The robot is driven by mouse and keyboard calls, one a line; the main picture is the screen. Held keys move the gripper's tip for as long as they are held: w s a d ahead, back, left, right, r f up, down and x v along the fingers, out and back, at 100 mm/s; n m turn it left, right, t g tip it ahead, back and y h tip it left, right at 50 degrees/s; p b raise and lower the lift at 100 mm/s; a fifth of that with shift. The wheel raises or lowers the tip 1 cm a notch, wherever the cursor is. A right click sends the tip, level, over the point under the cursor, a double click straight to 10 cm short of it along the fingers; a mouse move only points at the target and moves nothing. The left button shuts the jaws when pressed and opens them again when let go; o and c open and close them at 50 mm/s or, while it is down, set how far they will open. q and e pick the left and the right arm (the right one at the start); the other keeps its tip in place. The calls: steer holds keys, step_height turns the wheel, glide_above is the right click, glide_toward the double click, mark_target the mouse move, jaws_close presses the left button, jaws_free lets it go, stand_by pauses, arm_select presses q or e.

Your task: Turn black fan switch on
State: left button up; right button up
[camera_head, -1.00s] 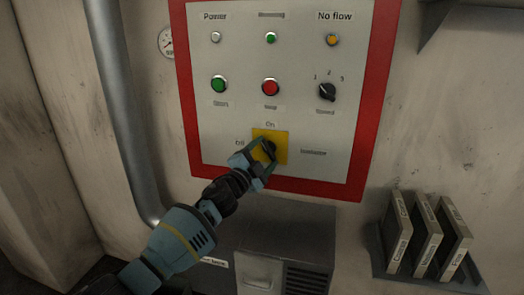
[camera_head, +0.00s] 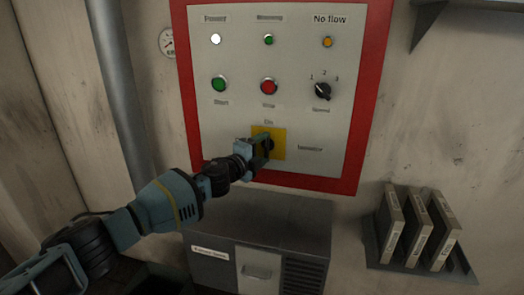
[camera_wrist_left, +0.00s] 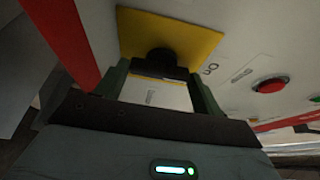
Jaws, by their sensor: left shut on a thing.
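The black switch (camera_head: 270,144) sits on a yellow plate (camera_head: 280,151) low on the grey control panel (camera_head: 300,115). The label above the plate appears to read "On". My left gripper (camera_head: 264,149) is shut on the black switch, and its fingers partly hide it in the head view. In the left wrist view the switch (camera_wrist_left: 160,62) stands between the two dark green fingers against the yellow plate (camera_wrist_left: 195,38). The exact angle of the switch is hard to make out. My right gripper is not in view.
The power lamp (camera_head: 215,39) glows white. A green button (camera_head: 219,84), a red button (camera_head: 269,86) and a black speed knob (camera_head: 322,91) sit above the switch. A grey cabinet (camera_head: 285,223) stands below, and a rack of binders (camera_head: 415,228) hangs at the right.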

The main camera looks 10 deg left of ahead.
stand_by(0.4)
arm_select(q)
steer(key=o, duration=1)
steer(key=shift+s, duration=0.15)
steer(key=shift+v, duration=3.8)
